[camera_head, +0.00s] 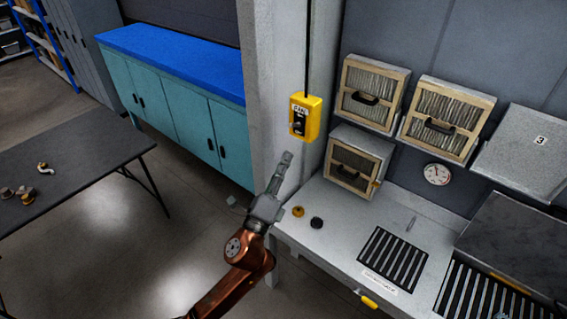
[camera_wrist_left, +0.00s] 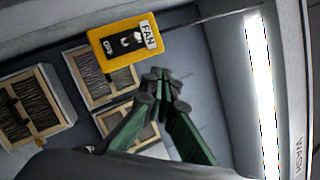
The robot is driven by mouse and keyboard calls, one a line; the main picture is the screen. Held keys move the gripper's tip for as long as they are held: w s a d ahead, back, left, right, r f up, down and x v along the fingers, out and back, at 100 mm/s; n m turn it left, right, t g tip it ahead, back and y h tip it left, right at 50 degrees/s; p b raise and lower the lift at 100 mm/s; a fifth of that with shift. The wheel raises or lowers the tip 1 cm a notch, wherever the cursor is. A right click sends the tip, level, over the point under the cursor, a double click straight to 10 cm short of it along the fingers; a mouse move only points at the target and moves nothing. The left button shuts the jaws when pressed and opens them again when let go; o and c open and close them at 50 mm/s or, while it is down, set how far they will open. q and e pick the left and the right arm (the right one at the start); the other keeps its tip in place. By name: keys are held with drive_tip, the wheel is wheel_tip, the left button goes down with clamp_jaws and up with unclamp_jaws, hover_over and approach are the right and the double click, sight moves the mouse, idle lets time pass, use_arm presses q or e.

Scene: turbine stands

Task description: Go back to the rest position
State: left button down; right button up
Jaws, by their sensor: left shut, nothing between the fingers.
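My left gripper (camera_head: 285,160) is shut and empty at the end of my copper-coloured arm, which comes up from the bottom of the head view. Its fingers point up, a little below and left of the yellow fan switch box (camera_head: 305,116) in the picture, and look apart from it. In the left wrist view the closed fingertips (camera_wrist_left: 161,77) lie below the yellow box (camera_wrist_left: 126,42), whose label reads FAN. My right gripper is not in view.
A grey bench (camera_head: 337,238) with slotted grates stands at right. Framed filters (camera_head: 372,94) are on the wall above it, beside a gauge (camera_head: 437,174). A teal cabinet (camera_head: 180,118) with a blue top is behind. A dark table (camera_head: 85,165) holds small parts at left. Open floor lies between.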

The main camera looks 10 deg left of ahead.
use_arm(q)
drive_tip(key=shift+s+a+r, duration=0.1)
drive_tip(key=shift+s+r, duration=0.05)
drive_tip(key=shift+s, duration=0.45)
